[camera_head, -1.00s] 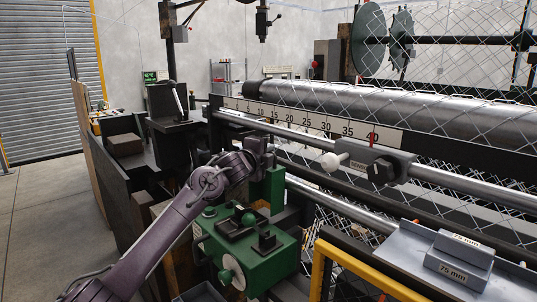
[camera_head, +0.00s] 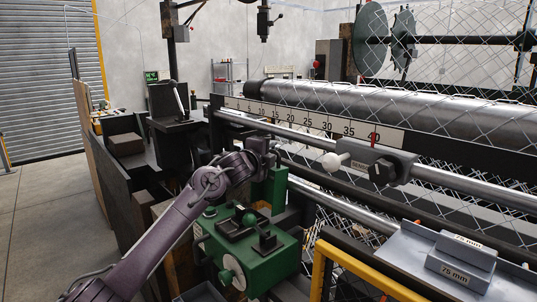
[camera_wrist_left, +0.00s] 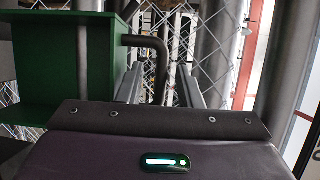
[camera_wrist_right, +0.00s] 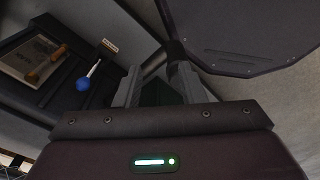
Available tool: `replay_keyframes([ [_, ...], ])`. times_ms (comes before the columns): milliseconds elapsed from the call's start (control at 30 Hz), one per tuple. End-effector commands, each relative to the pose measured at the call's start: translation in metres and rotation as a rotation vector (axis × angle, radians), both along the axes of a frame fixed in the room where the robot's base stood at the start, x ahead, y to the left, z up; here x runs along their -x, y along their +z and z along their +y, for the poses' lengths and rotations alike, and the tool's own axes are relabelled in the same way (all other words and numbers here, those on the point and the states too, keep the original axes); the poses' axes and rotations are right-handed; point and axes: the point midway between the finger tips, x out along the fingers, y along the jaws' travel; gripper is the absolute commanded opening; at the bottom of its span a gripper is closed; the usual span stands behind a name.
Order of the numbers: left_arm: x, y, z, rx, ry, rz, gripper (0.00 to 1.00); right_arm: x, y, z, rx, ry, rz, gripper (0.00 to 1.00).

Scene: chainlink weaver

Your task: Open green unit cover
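The green unit (camera_head: 265,262) stands low in the middle of the head view, with dark fittings and a green ball knob on top. An upright green part (camera_head: 277,188) rises behind it. My left gripper (camera_head: 268,152) is just above that upright part, small and partly hidden by its own wrist. In the left wrist view a green box-like part (camera_wrist_left: 60,70) fills the left, with a dark bent handle (camera_wrist_left: 150,41). The handle's downturned end lies between my open left fingers (camera_wrist_left: 160,88); contact cannot be told. My right gripper (camera_wrist_right: 157,88) has its fingers apart and shows no held thing.
A steel rail with a sliding stop (camera_head: 375,163) and a chainlink mesh run along the right. A yellow bar (camera_head: 365,270) and a 75 mm block (camera_head: 460,262) on a grey tray are at the front right. Open floor (camera_head: 40,230) lies at the left.

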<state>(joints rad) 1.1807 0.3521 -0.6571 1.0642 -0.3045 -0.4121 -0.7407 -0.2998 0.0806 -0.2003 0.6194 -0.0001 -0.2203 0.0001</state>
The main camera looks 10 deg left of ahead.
Motion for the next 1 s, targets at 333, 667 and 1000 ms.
replay_keyframes([
  [333, 0.034, -0.001, 0.01, 0.0, 0.0, -0.002, 0.32, 0.001, -0.021, -0.002, 0.002, 0.001, 0.001, 0.36],
  [667, 0.071, 0.004, 0.02, -0.001, -0.001, 0.001, 0.32, 0.0, -0.035, -0.001, 0.001, 0.001, 0.0, 0.36],
  [1000, 0.074, 0.006, 0.021, -0.001, 0.0, 0.002, 0.32, 0.0, -0.035, 0.0, 0.0, 0.0, 0.0, 0.36],
])
